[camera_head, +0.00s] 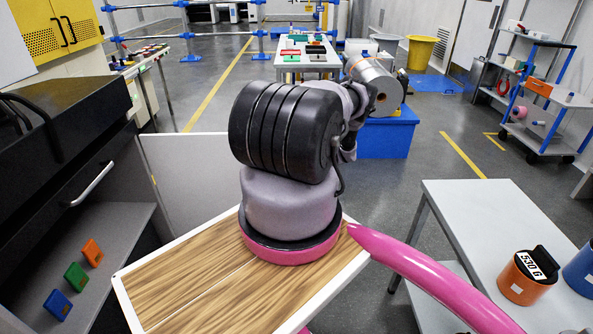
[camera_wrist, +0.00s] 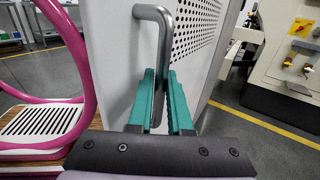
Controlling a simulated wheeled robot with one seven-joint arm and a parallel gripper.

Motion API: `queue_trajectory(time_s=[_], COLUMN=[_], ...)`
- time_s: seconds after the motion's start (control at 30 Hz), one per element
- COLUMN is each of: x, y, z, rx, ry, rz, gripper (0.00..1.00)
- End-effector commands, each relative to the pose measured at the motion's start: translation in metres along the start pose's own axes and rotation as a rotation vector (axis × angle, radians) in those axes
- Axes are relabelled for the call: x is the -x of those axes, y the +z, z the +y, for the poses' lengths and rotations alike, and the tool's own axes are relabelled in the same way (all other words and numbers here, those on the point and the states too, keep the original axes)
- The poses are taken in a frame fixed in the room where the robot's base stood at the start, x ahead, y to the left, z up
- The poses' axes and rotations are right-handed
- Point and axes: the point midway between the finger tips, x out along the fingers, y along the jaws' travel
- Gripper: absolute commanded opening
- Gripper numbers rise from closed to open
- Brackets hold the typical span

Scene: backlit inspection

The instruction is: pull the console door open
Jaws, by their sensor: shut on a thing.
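The console (camera_head: 60,110) stands at the left in the head view, with a dark top and an open bay below. Its grey door (camera_head: 190,170) stands swung out from the bay, a plain panel on this side. In the wrist view the door (camera_wrist: 115,50) is a pale panel with a perforated area. A grey bar handle (camera_wrist: 166,45) stands out from it. My gripper (camera_wrist: 160,76), with teal fingers, is shut on the upright part of this handle. The head view does not show my gripper; my arm and the door block that area.
Orange (camera_head: 92,252), green (camera_head: 76,277) and blue (camera_head: 58,304) blocks sit inside the bay. A white table (camera_head: 480,210) with an orange canister (camera_head: 524,285) stands at the right. A blue box (camera_head: 385,140) stands beyond my arm. Grey floor (camera_head: 430,150) is clear between them.

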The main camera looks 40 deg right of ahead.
Motion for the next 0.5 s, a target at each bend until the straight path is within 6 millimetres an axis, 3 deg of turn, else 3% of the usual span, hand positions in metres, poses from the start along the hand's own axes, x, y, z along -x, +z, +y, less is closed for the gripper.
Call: queue_trajectory(time_s=[0.4, 0.43, 0.47, 0.5], x=[-0.0036, -0.0037, -0.0038, -0.0038], y=[-0.0008, -0.0008, -0.0008, -0.0008], z=[-0.0006, -0.0006, -0.0007, -0.0007], rx=[0.000, 0.000, 0.001, 0.001], ry=[0.005, 0.005, 0.005, 0.005], rz=[-0.007, -0.008, -0.008, -0.007], gripper=[0.00, 0.21, 0.30, 0.30])
